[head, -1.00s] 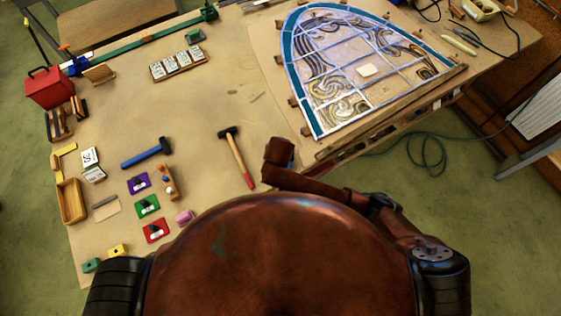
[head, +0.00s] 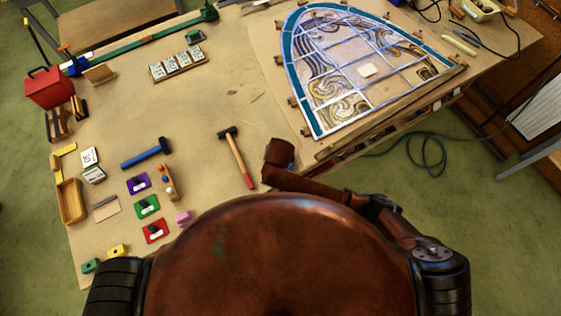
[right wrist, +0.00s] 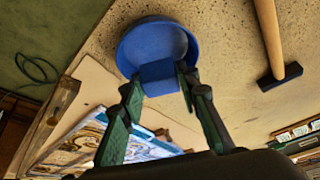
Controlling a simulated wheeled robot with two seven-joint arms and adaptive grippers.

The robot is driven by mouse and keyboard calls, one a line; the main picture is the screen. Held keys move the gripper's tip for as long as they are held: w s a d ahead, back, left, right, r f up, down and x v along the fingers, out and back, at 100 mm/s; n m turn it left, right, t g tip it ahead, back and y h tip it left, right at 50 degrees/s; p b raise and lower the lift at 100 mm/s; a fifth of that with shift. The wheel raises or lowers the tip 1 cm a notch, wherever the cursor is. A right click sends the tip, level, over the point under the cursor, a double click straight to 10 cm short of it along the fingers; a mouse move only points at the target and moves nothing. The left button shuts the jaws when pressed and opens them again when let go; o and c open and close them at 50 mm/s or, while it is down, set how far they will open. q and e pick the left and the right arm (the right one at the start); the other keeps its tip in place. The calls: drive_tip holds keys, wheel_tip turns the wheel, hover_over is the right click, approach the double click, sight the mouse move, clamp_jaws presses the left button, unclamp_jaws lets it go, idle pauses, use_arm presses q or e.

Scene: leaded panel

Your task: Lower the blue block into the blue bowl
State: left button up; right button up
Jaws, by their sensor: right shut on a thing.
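The blue bowl (right wrist: 168,38) stands on the tan bench top in the right wrist view. My right gripper (right wrist: 160,82) is shut on the blue block (right wrist: 158,78), which sits between its green-padded fingertips. In that view the block overlaps the bowl's rim on the side nearest the gripper. How high the block is above the bowl, or whether it touches it, I cannot tell. In the head view my own body hides the bowl, the block and the right gripper. My left gripper is not in view.
A hammer (right wrist: 272,40) lies right of the bowl in the right wrist view; in the head view it is the wooden-handled hammer (head: 238,160). The leaded panel (head: 365,70) is at the back right. A blue hammer (head: 146,153) and coloured plates lie left.

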drive_tip(key=shift+f+b, duration=0.8)
drive_tip(key=shift+f, duration=1.4)
idle(0.9)
drive_tip(key=o, duration=1)
